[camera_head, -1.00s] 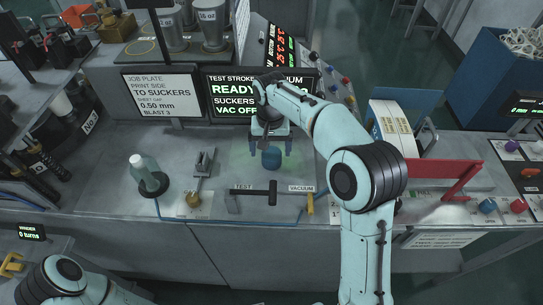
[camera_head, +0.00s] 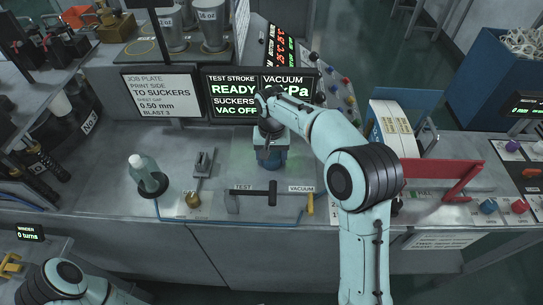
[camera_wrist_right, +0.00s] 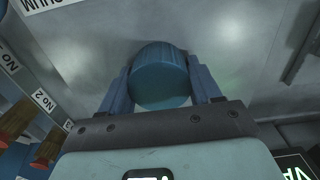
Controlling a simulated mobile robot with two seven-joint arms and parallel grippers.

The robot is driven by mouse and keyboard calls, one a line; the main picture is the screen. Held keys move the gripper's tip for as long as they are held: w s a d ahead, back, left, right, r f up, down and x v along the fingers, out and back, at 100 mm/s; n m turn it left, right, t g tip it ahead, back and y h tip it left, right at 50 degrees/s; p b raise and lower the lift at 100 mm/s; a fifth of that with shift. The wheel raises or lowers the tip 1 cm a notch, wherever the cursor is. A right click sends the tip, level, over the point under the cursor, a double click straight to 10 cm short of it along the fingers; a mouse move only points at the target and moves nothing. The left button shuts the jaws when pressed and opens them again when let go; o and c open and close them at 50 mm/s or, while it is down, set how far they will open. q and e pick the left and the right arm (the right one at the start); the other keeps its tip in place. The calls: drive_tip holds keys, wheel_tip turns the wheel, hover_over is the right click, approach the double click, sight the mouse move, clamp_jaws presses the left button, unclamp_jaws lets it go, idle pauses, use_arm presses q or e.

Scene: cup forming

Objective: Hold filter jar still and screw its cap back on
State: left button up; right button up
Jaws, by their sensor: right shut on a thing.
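The filter jar (camera_head: 147,174) is a clear, greenish jar with a pale top, standing in a black ring holder on the bench, left of centre in the head view. The cap (camera_wrist_right: 160,78) is a ribbed blue cylinder at the bench, well to the right of the jar. My right gripper (camera_head: 271,153) is over the cap, with one finger on each side of it. It is shut on the cap, and the right wrist view shows the cap between the two blue fingers. My left gripper is out of view; only part of that arm shows at the bottom left.
A grey clamp-like fitting (camera_head: 203,163) and a brass knob (camera_head: 193,200) stand between jar and cap. A black T-handle (camera_head: 272,193) and a yellow lever (camera_head: 310,204) are at the front edge. Display screens (camera_head: 234,95) stand behind. A red bracket (camera_head: 463,182) is right.

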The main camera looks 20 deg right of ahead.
drive_tip(key=shift+r, duration=0.1)
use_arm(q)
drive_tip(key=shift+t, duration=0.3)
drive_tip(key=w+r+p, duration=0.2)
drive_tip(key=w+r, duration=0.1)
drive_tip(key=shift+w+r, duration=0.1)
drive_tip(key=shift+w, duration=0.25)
use_arm(e)
wheel_tip(320, 180, up, 20)
